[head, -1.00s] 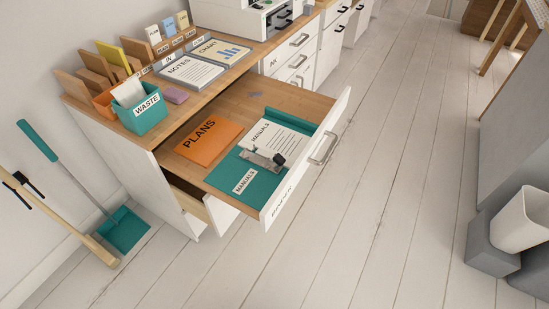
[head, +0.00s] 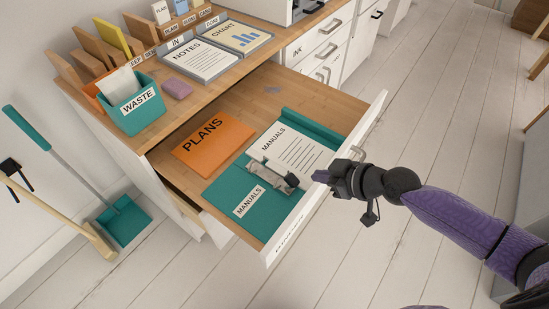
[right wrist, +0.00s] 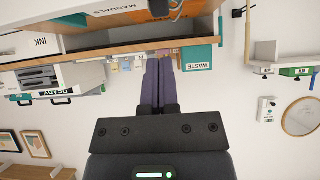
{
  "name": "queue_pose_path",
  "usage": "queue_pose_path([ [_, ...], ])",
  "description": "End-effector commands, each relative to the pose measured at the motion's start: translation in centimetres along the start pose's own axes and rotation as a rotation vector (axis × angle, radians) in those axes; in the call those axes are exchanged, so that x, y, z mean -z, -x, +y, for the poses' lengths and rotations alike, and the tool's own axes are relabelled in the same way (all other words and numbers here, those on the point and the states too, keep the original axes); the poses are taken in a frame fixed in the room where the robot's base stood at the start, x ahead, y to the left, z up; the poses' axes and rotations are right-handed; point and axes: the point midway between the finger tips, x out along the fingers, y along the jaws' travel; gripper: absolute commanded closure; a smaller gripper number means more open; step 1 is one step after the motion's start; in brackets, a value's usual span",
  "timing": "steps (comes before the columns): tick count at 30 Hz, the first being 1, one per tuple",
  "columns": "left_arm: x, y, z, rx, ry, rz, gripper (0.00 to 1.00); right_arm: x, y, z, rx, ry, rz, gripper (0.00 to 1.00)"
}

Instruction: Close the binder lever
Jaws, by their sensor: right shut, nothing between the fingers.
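The open teal binder (head: 225,196) lies in the pulled-out drawer, with white pages marked MANUALS on it. Its metal lever mechanism (head: 264,172) sits across the middle, with a dark knob (head: 291,181) at the end towards the drawer front. I cannot tell the lever's exact angle. My right gripper (head: 320,177) is shut and empty, right of the knob and near the drawer's front panel, apart from the lever. Its purple fingers lie together in the right wrist view (right wrist: 161,58). My left gripper is not in view.
An orange PLANS folder (head: 212,139) lies left of the binder in the drawer. The drawer front (head: 330,182) stands as a raised edge beside my gripper. A teal WASTE bin (head: 133,108) and trays stand on the desk. Floor at the right is open.

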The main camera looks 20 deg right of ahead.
Motion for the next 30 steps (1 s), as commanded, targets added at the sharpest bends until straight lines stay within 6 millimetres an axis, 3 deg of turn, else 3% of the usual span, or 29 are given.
queue_pose_path([
  [11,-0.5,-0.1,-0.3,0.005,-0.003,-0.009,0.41,0.4,-0.1,-0.2,0.012,0.005,0.008,1.00],
  [14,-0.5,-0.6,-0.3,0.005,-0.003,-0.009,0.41,0.3,-1.3,-0.2,0.012,0.002,0.009,1.00],
  [24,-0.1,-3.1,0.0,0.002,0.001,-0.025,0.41,0.2,-8.1,-0.3,0.012,0.001,0.008,1.00],
  [30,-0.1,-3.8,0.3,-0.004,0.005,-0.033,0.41,0.3,-9.8,-0.3,0.011,0.002,0.007,1.00],
])
